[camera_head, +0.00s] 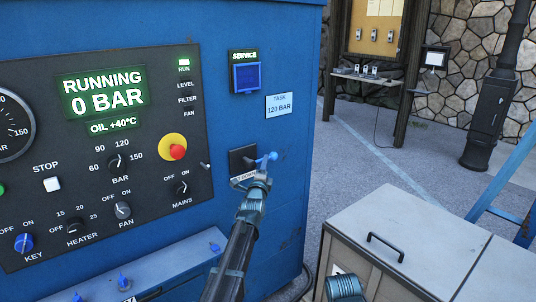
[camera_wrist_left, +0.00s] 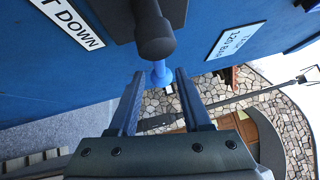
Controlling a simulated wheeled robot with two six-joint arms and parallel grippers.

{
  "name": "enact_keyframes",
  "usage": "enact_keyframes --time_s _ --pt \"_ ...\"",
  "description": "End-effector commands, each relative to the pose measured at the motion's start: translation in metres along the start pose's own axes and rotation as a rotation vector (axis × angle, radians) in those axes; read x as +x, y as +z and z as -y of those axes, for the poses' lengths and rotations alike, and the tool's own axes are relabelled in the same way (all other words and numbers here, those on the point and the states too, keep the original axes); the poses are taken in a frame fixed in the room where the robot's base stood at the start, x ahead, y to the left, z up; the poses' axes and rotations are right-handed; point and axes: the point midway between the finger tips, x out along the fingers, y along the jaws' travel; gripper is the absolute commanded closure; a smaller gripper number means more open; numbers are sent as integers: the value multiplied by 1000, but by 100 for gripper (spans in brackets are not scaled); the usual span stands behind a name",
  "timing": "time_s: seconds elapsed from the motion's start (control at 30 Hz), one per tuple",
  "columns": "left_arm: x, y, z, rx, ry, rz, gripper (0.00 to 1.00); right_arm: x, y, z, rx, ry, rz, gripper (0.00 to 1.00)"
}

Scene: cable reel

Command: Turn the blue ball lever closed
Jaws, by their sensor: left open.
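The blue ball lever (camera_head: 267,158) sticks out to the right from a dark square mount (camera_head: 241,159) on the blue cabinet's face. My left gripper (camera_head: 260,176) is just below it, reaching up from the bottom of the head view. In the left wrist view the lever's blue end (camera_wrist_left: 161,76) shows beyond a dark rounded valve part (camera_wrist_left: 153,32). It lines up with the gap between the open fingertips of my left gripper (camera_wrist_left: 160,73), with space on both sides. I cannot tell how deep it is between them.
The control panel (camera_head: 105,210) with knobs and a red stop button (camera_head: 178,152) is left of the lever. A "120 BAR" label (camera_head: 279,105) is above it. A grey-topped cabinet (camera_head: 400,225) stands at lower right.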

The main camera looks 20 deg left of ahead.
Motion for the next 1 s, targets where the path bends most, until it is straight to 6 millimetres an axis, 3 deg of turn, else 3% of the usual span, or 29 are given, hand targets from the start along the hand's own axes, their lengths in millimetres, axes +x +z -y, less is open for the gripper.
enact_keyframes --time_s 0.03,0.1,0.3,0.43,0.7,1.0 --pt "17 0 1 0 0 0 52 -3 0 0 0 0 0 50" --pt "32 0 1 0 0 0 52 -5 0 0 0 0 0 50" --pt "66 0 0 0 1 0 52 -10 1 -1 0 0 0 50" --pt "76 0 0 0 1 0 52 -11 1 -1 0 0 0 50" --pt "76 0 0 0 1 0 52 -10 1 -1 0 0 0 50" --pt "76 0 0 0 1 0 100 -10 1 -1 0 0 0 50"
